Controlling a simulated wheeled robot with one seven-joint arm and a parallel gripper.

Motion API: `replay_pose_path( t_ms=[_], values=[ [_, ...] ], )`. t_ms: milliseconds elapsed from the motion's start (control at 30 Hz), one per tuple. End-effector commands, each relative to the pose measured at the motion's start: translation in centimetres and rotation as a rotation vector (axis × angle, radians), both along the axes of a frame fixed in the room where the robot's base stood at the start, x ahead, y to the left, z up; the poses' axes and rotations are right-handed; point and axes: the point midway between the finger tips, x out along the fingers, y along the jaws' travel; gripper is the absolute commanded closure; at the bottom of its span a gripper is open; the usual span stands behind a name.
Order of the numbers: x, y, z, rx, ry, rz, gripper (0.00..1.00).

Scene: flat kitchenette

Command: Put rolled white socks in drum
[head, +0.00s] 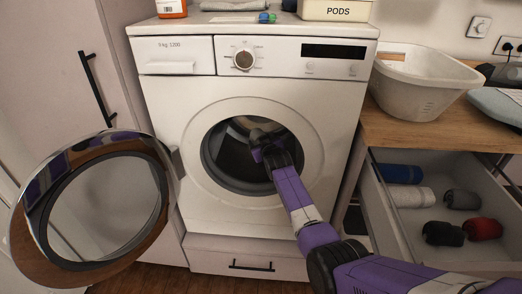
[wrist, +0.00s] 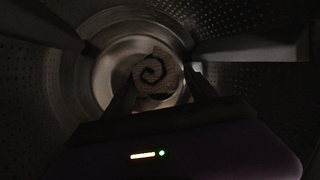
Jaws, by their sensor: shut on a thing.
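The washing machine's drum (head: 228,153) is open at the front, and its round door (head: 107,205) is swung out to the left. My gripper (head: 262,140) reaches through the opening into the drum. In the wrist view, my gripper (wrist: 158,95) is shut on rolled socks (wrist: 155,72), which show a pale spiral end between the fingers. The drum's perforated wall (wrist: 245,45) surrounds them in dim light. The socks are hidden in the head view. I cannot tell whether they touch the drum.
An open drawer (head: 385,215) at the right holds several rolled socks, blue, white, grey, black and red. A white laundry basket (head: 420,85) stands on the wooden counter.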

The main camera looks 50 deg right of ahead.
Motion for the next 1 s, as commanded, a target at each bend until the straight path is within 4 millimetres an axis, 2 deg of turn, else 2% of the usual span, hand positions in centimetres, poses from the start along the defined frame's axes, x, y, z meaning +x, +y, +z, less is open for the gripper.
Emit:
replay_pose_path(
  t_ms=[433, 467, 567, 1000],
  values=[
    [0.4, -0.56, -0.04, 0.0, 0.0, 0.0, 0.73],
    [0.4, -0.55, -0.04, 0.0, 0.0, 0.0, 0.3],
    [0.39, -0.55, -0.05, 0.0, 0.0, 0.0, 0.1],
    [-0.03, -0.25, 0.18, 0.0, -0.001, 0.0, 0.08]
  ],
)
